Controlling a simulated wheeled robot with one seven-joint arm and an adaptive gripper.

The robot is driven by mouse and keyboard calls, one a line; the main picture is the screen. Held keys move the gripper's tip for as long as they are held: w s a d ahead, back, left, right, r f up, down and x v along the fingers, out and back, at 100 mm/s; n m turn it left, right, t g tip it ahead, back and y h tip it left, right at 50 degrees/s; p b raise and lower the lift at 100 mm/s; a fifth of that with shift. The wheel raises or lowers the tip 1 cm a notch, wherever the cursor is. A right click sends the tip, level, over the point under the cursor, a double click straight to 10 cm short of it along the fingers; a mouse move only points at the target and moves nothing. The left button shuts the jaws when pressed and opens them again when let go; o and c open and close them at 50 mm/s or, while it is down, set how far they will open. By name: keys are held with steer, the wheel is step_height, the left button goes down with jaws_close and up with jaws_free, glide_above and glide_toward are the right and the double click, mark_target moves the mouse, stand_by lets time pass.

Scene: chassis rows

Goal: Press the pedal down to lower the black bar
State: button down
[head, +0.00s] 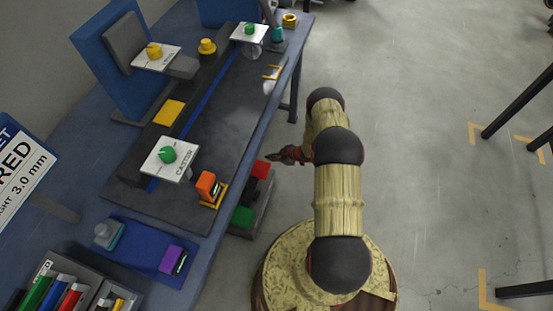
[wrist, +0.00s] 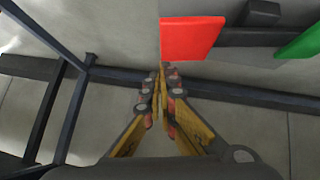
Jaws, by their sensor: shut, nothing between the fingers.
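A red pedal (head: 261,169), a black pedal (head: 252,190) and a green pedal (head: 243,216) sit in a row low beside the table's right side. In the wrist view the red pedal (wrist: 190,38) is closest to my gripper, the black one (wrist: 262,12) is farther right, and part of the green one (wrist: 302,42) shows at the right edge. My gripper (wrist: 162,72) is shut and empty, its tips just below the red pedal's lower left corner in the picture. In the head view my gripper (head: 276,156) is next to the red pedal. I cannot tell which part is the black bar.
Dark frame legs cross the wrist view's left side. The floor (head: 420,180) on the right is mostly clear.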

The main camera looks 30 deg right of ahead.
steer(key=b, duration=0.2)
glide_above(269, 164)
step_height(269, 164, down, 4)
steer(key=shift+a+f, duration=0.1)
steer(key=shift+f, duration=0.05)
steer(key=shift+f+b, duration=0.35)
steer(key=shift+f, duration=0.4)
steer(key=shift+w, duration=0.1)
